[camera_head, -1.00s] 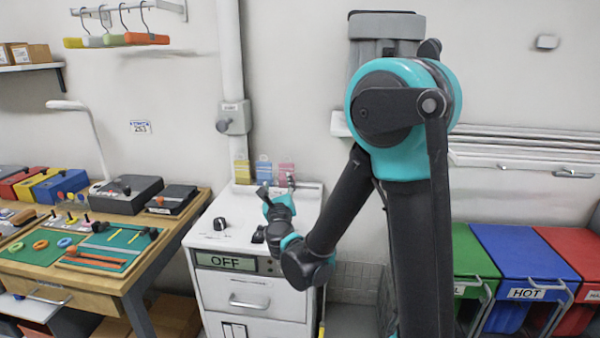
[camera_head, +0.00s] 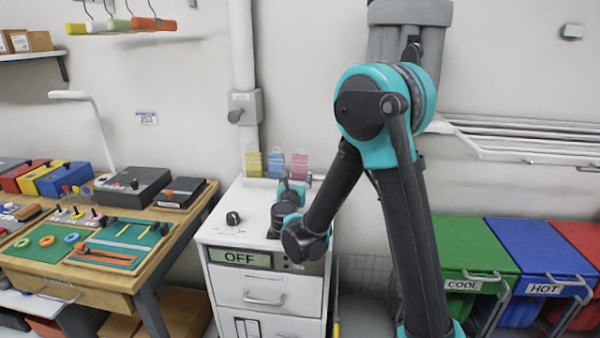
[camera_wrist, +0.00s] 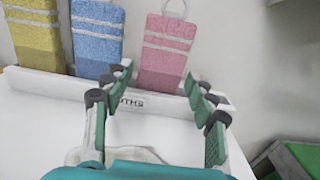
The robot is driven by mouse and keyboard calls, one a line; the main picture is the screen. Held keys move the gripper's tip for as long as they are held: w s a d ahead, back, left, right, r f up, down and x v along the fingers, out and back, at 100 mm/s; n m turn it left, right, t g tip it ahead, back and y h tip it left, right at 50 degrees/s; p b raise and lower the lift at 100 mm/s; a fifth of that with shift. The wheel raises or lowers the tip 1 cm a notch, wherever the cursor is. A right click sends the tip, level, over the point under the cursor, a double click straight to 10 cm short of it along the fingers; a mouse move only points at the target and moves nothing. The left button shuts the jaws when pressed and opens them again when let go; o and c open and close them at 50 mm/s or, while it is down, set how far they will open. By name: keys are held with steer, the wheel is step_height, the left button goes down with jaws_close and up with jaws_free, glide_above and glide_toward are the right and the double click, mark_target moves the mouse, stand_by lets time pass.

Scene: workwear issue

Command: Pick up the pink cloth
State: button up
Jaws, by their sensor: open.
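The pink cloth (camera_wrist: 165,52) has white stripes and a loop at its top. It stands upright against the wall behind a low white rail on the cabinet top, at the right end of the row. It also shows in the head view (camera_head: 299,165). My gripper (camera_wrist: 163,80) is open in the wrist view, its fingers on either side of the cloth's lower part and in front of it. I cannot tell whether they touch it. In the head view my gripper (camera_head: 297,180) is small and partly hidden by my arm.
A blue cloth (camera_wrist: 97,38) stands close left of the pink one, with a yellow cloth (camera_wrist: 32,42) beyond. The white rail (camera_wrist: 50,85) runs along their bottoms. The white cabinet (camera_head: 230,215) has a black knob and an OFF sign. A workbench (camera_head: 100,280) stands left.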

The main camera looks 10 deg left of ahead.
mark_target(299, 171)
steer(key=shift+w+d+r, duration=0.1)
steer(key=shift+w+d, duration=0.05)
steer(key=shift+w, duration=2.45)
steer(key=c, duration=0.7)
